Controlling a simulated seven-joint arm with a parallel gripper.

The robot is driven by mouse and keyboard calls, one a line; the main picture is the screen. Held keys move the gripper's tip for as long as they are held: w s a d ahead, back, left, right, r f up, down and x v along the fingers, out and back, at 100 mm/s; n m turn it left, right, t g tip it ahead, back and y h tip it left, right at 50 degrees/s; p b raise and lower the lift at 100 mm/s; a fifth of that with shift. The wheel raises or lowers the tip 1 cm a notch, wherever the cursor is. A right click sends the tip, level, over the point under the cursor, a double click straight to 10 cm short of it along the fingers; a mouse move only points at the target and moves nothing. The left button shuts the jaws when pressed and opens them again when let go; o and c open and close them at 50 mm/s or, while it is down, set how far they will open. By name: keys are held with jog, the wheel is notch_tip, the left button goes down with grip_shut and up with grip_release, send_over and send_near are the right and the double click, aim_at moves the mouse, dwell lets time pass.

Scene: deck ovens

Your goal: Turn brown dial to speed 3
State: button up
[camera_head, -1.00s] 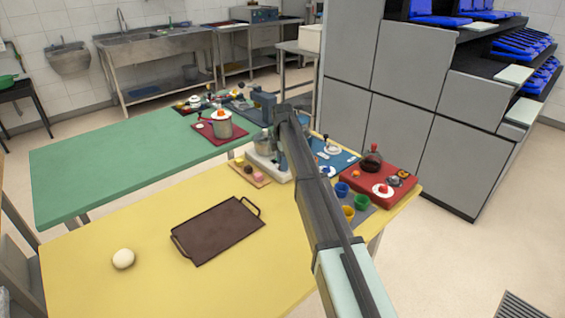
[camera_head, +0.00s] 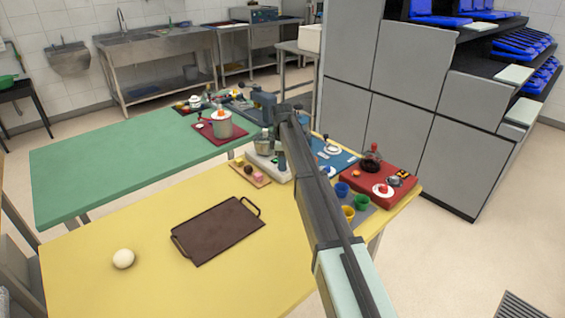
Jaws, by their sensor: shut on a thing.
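A grey and white stand mixer (camera_head: 262,163) stands at the far edge of the yellow table. My gripper (camera_head: 281,164) is small and dark in the head view, at the mixer's right side, at the end of my arm. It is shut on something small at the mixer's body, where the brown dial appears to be. The dial itself and its speed marks are hidden by the gripper or too small to make out. The fingertips are not clear.
A dark tray (camera_head: 218,231) and a pale ball (camera_head: 123,259) lie on the yellow table (camera_head: 110,295). A small board (camera_head: 262,183) with coloured pieces is left of the mixer. Coloured cups (camera_head: 361,202) and a red tray (camera_head: 402,197) are to the right.

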jog(key=m, duration=0.4)
jog(key=shift+m, duration=0.3)
jog(key=m, duration=0.4)
jog(key=shift+m, duration=0.3)
jog(key=m, duration=0.4)
jog(key=shift+m, duration=2.6)
jog(key=o, duration=1)
